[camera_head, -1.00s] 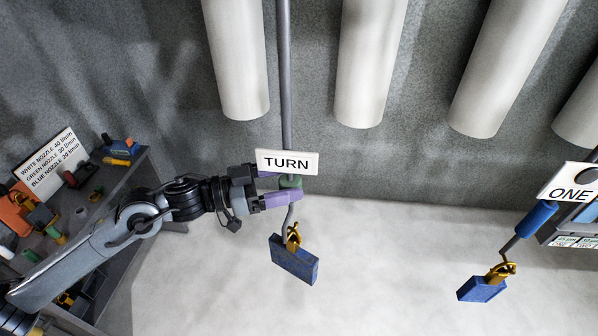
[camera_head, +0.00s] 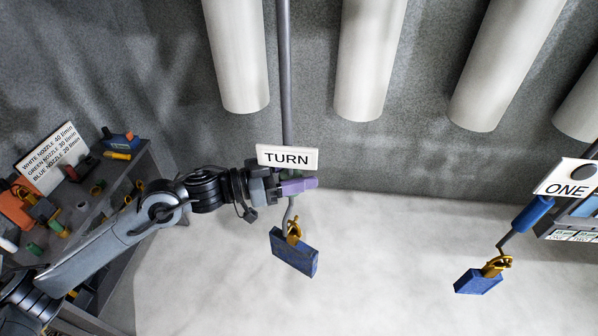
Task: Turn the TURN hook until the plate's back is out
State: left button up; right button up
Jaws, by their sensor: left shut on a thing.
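The TURN hook hangs on a grey rod (camera_head: 286,80) under a white TURN sign (camera_head: 287,157). My left gripper (camera_head: 297,186) comes in from the left just below the sign. Its purple fingers are shut on the hook's grip, which they mostly hide. Below it the hook's bent wire (camera_head: 287,215) leads down to a yellow clamp (camera_head: 294,230). The clamp holds a blue plate (camera_head: 293,253), which hangs tilted. I cannot tell which face of the plate shows. My right gripper is not in view.
Another blue plate (camera_head: 477,282) hangs from a yellow clamp under the ONE sign (camera_head: 567,189) at right. White cylinders (camera_head: 371,60) hang along the back wall. A shelf (camera_head: 107,190) with nozzles, tools and a nozzle sign (camera_head: 52,159) stands at left. The pale floor below is clear.

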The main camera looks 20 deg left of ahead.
pick_arm(q)
jog(key=shift+n+t+y+p, duration=0.35)
jog(key=shift+n+t+y, duration=0.15)
jog(key=shift+t, duration=0.2)
jog(key=shift+w+a+n+t+y+p, duration=0.1)
jog(key=shift+n+t+y+p, duration=0.3)
jog(key=shift+n+t+y, duration=0.45)
jog(key=shift+w+a+n+t+y, duration=0.1)
jog(key=shift+a+n+t+y, duration=0.05)
jog(key=shift+n+t+y, duration=0.5)
jog(key=shift+w+a+n+t+y, duration=0.1)
jog(key=shift+n+t+y, duration=0.3)
jog(key=shift+y, duration=0.3)
jog(key=o, duration=1)
jog(key=shift+c, duration=0.2)
jog(key=shift+s+a+f, duration=0.1)
jog(key=shift+s+a, duration=0.25)
jog(key=shift+s, duration=0.1)
jog(key=b+v, duration=0.2)
jog(key=v, duration=0.7)
jog(key=shift+s+b, duration=0.4)
